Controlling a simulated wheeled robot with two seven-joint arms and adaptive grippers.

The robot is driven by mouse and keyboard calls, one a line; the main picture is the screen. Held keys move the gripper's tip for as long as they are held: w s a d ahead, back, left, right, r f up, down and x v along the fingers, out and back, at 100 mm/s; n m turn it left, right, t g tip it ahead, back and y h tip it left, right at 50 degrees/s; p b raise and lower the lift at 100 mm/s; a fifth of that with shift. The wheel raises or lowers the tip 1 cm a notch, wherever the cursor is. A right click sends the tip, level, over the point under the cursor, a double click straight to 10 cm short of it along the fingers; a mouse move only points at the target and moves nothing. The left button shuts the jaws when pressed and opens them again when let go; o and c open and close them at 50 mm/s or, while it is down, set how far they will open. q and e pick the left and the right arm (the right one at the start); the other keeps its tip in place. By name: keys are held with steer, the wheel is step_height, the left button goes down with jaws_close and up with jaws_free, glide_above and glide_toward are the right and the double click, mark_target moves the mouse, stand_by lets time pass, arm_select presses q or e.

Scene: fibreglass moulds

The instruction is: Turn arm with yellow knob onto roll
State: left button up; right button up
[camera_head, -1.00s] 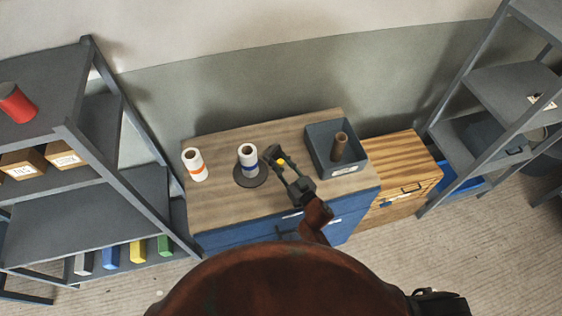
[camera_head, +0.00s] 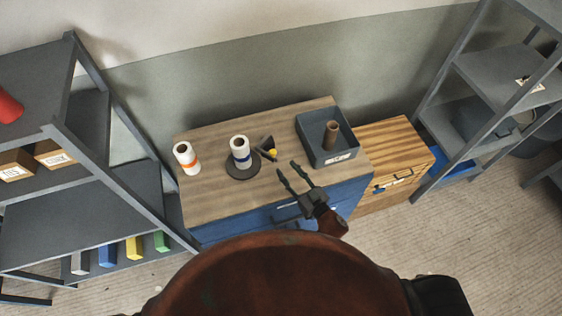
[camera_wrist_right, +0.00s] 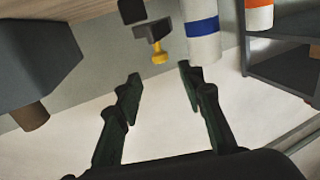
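A white roll with a blue band (camera_head: 240,152) stands upright on a dark round base (camera_head: 242,173) on the cabinet top. Just right of it is the dark arm (camera_head: 263,143) with its yellow knob (camera_head: 273,154), beside the roll. In the right wrist view, the knob (camera_wrist_right: 159,54) hangs from the dark arm close beside the blue-banded roll (camera_wrist_right: 202,30). My right gripper (camera_head: 287,168) is open and empty, apart from the knob, on its near right side. In the right wrist view its fingers (camera_wrist_right: 160,85) are spread with nothing between them. My left gripper is not in view.
A white roll with an orange band (camera_head: 187,158) stands at the left of the wooden cabinet top (camera_head: 212,195). A grey bin (camera_head: 317,154) holding a brown tube (camera_head: 331,134) is at the right. Metal shelves stand on both sides.

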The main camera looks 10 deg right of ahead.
steer(key=shift+v, duration=0.85)
steer(key=shift+c, duration=0.6)
